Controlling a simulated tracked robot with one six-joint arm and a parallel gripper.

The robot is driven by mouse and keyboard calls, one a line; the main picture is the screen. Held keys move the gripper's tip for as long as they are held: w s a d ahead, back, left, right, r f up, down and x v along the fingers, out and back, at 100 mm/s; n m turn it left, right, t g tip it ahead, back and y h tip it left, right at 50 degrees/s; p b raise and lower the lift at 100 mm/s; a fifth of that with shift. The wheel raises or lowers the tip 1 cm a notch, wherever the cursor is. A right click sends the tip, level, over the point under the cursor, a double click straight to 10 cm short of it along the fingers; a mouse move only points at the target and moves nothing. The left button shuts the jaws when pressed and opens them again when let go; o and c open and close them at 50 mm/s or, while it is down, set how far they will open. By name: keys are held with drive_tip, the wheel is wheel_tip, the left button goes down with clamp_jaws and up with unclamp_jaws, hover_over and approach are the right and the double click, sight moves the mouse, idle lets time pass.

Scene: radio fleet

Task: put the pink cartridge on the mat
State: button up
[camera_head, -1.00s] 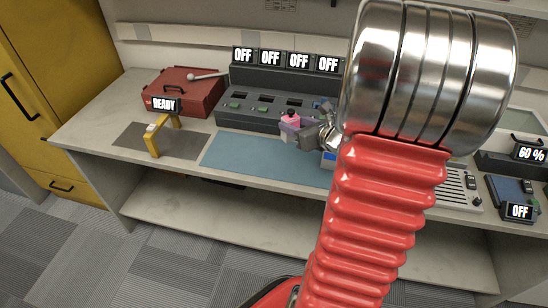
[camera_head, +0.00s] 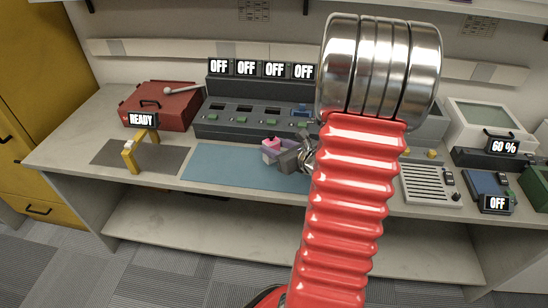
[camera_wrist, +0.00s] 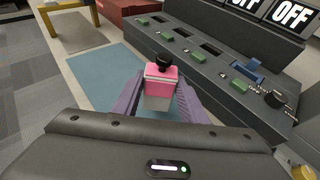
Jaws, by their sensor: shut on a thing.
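The pink cartridge (camera_wrist: 160,82) has a pink top, a white lower part and a black knob. It sits between the two purple fingers of my gripper (camera_wrist: 158,98) in the wrist view, and my gripper is shut on it. In the head view my gripper (camera_head: 277,149) holds the pink cartridge (camera_head: 270,144) over the right part of the blue mat (camera_head: 225,165). The height of the cartridge above the mat is hard to tell. The blue mat also shows in the wrist view (camera_wrist: 100,70), and nothing lies on its visible part.
A dark charger bank (camera_head: 250,125) with several slots and OFF signs stands behind the mat. A grey mat (camera_head: 165,157) with a yellow stand (camera_head: 132,157) lies at left, near a red toolbox (camera_head: 160,108). A grilled grey unit (camera_head: 425,185) stands at right.

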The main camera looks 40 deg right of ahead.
drive_tip(key=shift+f, duration=2.05)
drive_tip(key=o, duration=1.1)
drive_tip(key=shift+f, duration=0.1)
